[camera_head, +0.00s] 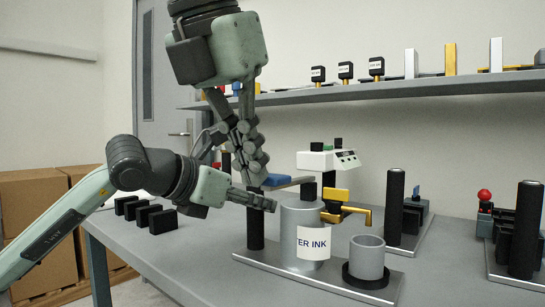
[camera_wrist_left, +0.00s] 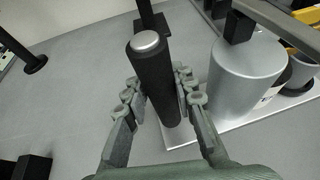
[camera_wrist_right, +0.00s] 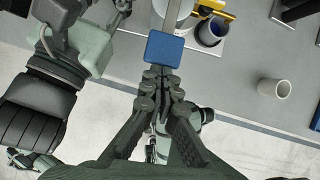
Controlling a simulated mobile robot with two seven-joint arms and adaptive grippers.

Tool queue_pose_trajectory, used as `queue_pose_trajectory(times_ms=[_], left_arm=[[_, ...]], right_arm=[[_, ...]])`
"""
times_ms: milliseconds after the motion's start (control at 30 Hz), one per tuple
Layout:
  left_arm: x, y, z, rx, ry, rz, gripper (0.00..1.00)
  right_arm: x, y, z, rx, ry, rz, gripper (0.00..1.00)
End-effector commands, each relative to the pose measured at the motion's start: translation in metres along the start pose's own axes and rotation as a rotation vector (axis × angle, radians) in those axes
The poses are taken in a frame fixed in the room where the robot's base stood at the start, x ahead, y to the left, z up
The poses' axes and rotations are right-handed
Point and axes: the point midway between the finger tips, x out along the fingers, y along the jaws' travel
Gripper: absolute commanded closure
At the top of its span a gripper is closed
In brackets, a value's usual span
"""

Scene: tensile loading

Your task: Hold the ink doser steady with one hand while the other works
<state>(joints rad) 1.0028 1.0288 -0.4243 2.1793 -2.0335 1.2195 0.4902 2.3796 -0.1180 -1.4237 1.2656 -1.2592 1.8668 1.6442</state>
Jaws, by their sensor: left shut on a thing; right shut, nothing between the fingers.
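The ink doser has a grey baseplate (camera_head: 275,262), a silver tank (camera_head: 300,225) with a partly visible "INK" label, a yellow spout (camera_head: 345,210) and a black post (camera_head: 255,230). A grey cup (camera_head: 367,258) stands in a black ring under the spout. My left gripper (camera_head: 262,200) is shut around the post, which also shows between its fingers in the left wrist view (camera_wrist_left: 153,75). My right gripper (camera_head: 256,168) is shut and empty, its fingertips close to the lever's blue pad (camera_wrist_right: 165,48). I cannot tell whether they touch it.
Several black blocks (camera_head: 150,215) sit on the table at the left. Other stations with black posts (camera_head: 395,205) stand at the right. A shelf (camera_head: 350,90) with small devices runs behind. A loose pale cup (camera_wrist_right: 274,89) stands on the table in the right wrist view.

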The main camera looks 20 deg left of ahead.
Motion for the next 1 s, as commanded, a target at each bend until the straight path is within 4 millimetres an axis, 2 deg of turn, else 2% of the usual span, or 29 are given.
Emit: queue_pose_trajectory(times_ms=[333,700,833,1000], left_arm=[[0.000,0.000,0.001,0.001,-0.001,-0.001,1.00],[0.000,0.000,0.000,0.000,-0.001,-0.001,1.00],[0.000,0.000,0.000,0.000,-0.001,-0.001,1.00],[0.000,0.000,0.000,0.000,-0.001,-0.001,1.00]], right_arm=[[-0.005,0.000,-0.001,0.001,0.000,0.001,1.00],[-0.061,0.001,-0.001,0.000,0.000,0.000,1.00],[-0.073,0.000,-0.001,0.000,0.001,0.000,1.00],[-0.076,0.000,-0.001,-0.002,0.002,-0.001,1.00]])
